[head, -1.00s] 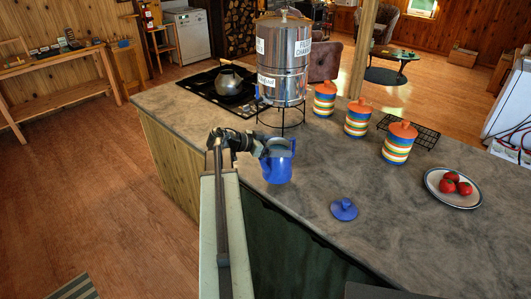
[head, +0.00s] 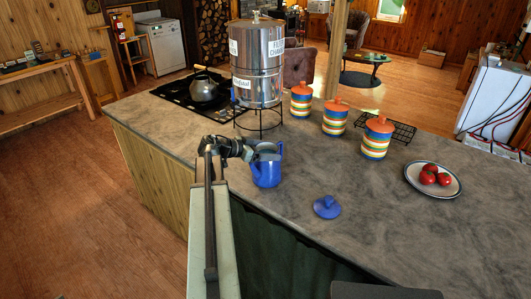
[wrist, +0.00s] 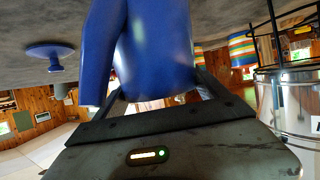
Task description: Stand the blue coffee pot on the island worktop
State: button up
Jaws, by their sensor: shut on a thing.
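The blue coffee pot (head: 266,172) is upright with its top open, just inside the near edge of the island worktop (head: 370,215). From the head view I cannot tell whether its base touches the surface. My gripper (head: 249,153) is shut on the pot from the left. In the wrist view, which is upside down, the pot (wrist: 155,45) fills the middle between my fingers, and its base is cut off at the top. The blue lid (head: 327,208) lies apart on the worktop, right of the pot; it also shows in the wrist view (wrist: 50,50).
A steel water filter (head: 257,65) on a wire stand is behind the pot. Striped canisters (head: 336,120), a wire rack (head: 398,132) and a plate (head: 415,182) of tomatoes stand to the right. A kettle (head: 204,90) sits on the hob. The worktop around the lid is clear.

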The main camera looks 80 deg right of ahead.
jog(key=o, duration=2)
jog(key=shift+r, duration=0.15)
jog(key=p+v, duration=0.4)
jog(key=v, duration=0.8)
jog(key=shift+a+p, duration=0.1)
jog(key=shift+p, duration=0.25)
